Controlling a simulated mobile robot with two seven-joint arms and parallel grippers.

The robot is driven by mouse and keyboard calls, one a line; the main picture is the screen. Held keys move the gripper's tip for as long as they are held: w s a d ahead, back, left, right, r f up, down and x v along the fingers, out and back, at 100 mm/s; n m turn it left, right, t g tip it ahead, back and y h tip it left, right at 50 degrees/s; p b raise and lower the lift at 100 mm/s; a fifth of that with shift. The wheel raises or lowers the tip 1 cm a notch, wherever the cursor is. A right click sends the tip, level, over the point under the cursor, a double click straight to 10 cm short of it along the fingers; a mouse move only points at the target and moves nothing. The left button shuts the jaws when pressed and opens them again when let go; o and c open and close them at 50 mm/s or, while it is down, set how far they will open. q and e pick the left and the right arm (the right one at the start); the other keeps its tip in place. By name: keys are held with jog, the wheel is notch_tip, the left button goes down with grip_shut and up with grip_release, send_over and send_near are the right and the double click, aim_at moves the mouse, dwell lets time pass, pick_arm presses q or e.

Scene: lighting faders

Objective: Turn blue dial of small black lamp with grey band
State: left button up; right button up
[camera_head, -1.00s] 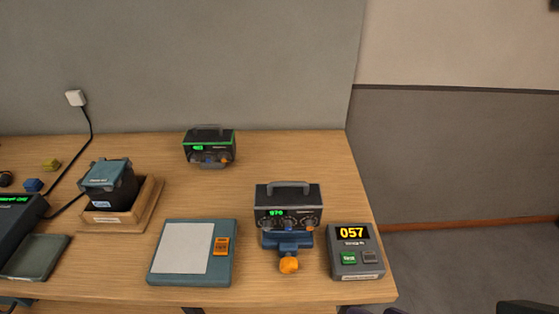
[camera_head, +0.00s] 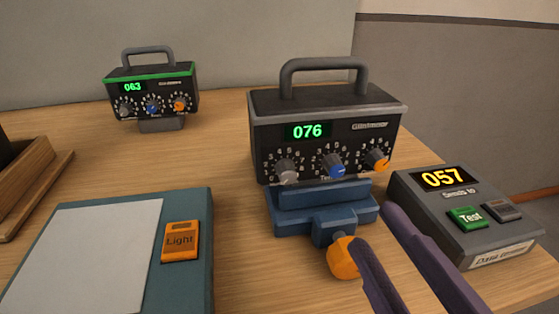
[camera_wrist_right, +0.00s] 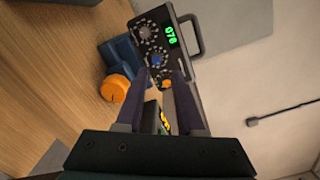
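The small black lamp with the grey band (camera_head: 325,130) stands clamped in a blue vise at the table front. Its display reads 076 in green. It has a grey dial (camera_head: 287,173), a blue dial (camera_head: 333,166) in the middle and an orange dial (camera_head: 378,160). My right gripper (camera_head: 372,226) is open and empty, its purple fingers in front of and below the lamp. In the right wrist view, the gripper (camera_wrist_right: 160,74) points at the lamp face, with the blue dial (camera_wrist_right: 156,60) just beyond the fingertips. My left gripper is not in view.
The blue vise (camera_head: 320,215) has an orange knob (camera_head: 342,258) close to the fingers. A grey box (camera_head: 470,215) reading 057 stands right. A green-banded lamp (camera_head: 150,95) stands behind left. A teal panel (camera_head: 190,270) with a Light button lies front left.

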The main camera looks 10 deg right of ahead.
aim_at(338, 172)
jog(key=shift+w+d+f+m+h, duration=0.1)
jog(key=shift+f+m+h, duration=0.1)
jog(key=shift+f, duration=0.15)
jog(key=shift+d+f+m+h, duration=0.1)
jog(key=shift+f+m, duration=0.1)
jog(key=shift+f, duration=0.15)
jog(key=shift+w+r, duration=0.1)
jog(key=shift+w, duration=0.15)
jog(key=w+p, duration=0.1)
jog(key=w, duration=0.8)
jog(key=shift+w, duration=0.15)
jog(key=shift+a, duration=0.1)
grip_shut()
